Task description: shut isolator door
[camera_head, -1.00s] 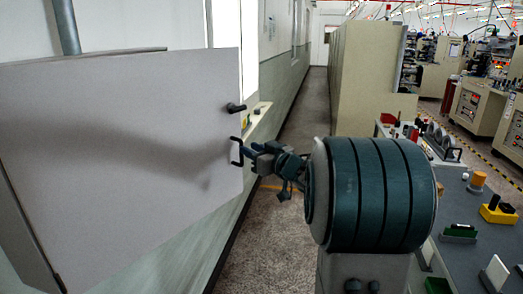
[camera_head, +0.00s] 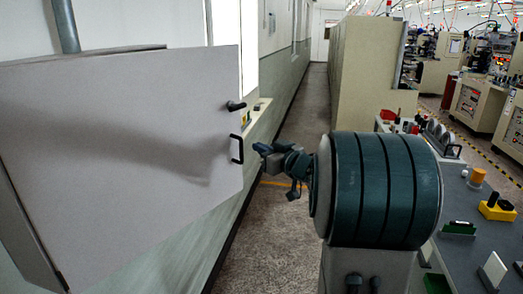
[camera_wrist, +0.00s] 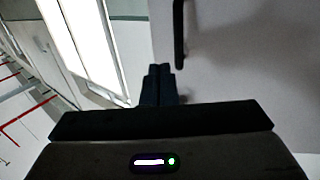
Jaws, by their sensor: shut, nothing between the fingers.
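The isolator door (camera_head: 120,150) is a large pale grey panel on the left of the head view, swung open from its box on the wall. A black D-shaped handle (camera_head: 238,149) sits near its right edge, with a dark knob or latch (camera_head: 236,106) above it. My gripper (camera_head: 257,148) is shut and empty, just right of the handle with a small gap. In the wrist view the shut fingers (camera_wrist: 158,72) point at the door's edge region, and the black handle (camera_wrist: 178,35) is just ahead and to the right of them.
A grey workbench (camera_head: 465,230) with blocks and several fixtures stands at the right. A beige cabinet row (camera_head: 365,75) lines the aisle ahead. The aisle floor (camera_head: 300,130) between wall and cabinets is clear. A wall ledge (camera_head: 258,120) lies behind the door's edge.

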